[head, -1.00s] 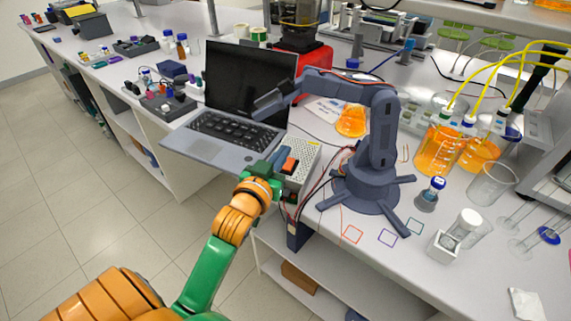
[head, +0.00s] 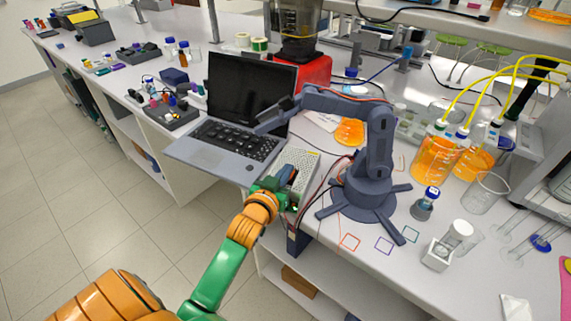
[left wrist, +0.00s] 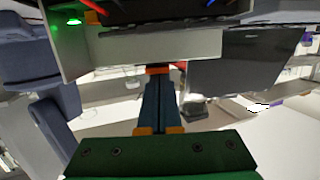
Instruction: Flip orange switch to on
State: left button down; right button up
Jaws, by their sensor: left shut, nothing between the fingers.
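The grey power supply box (head: 299,161) with a perforated top stands at the bench's front edge, between the laptop and the dark robot arm model. My left gripper (head: 286,174) is at the near end of the box, shut and empty. The orange switch cannot be clearly made out in the head view now; my gripper covers that end. In the left wrist view the shut fingers (left wrist: 158,88) point at the box (left wrist: 160,47), close to its lower edge. A green light (left wrist: 68,22) glows on the box there. My right gripper is not in view.
The laptop (head: 222,143) lies open left of the box. The dark robot arm model (head: 372,165) stands close on the right, with loose wires between. Flasks of orange liquid (head: 436,158) stand farther right. Open floor lies left of the bench.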

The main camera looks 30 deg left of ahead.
pick_arm(q)
jog(key=r+p, duration=0.1)
jog(key=p, duration=0.1)
jog(key=r+p, duration=0.2)
jog(key=w+r+p, duration=0.1)
jog(key=r+p, duration=0.1)
jog(key=shift+a+r, duration=0.1)
jog(key=shift+r, duration=0.1)
jog(key=s, duration=0.1)
jog(key=b, duration=0.1)
jog(key=s, duration=0.1)
jog(key=shift+s+d+f+b, duration=0.3)
jog(key=shift+s+f+b, duration=0.05)
jog(key=shift+f+b, duration=0.05)
jog(key=r+v, duration=0.1)
jog(key=v, duration=0.6)
jog(key=shift+r+b, duration=0.3)
jog(key=shift+s, duration=0.1)
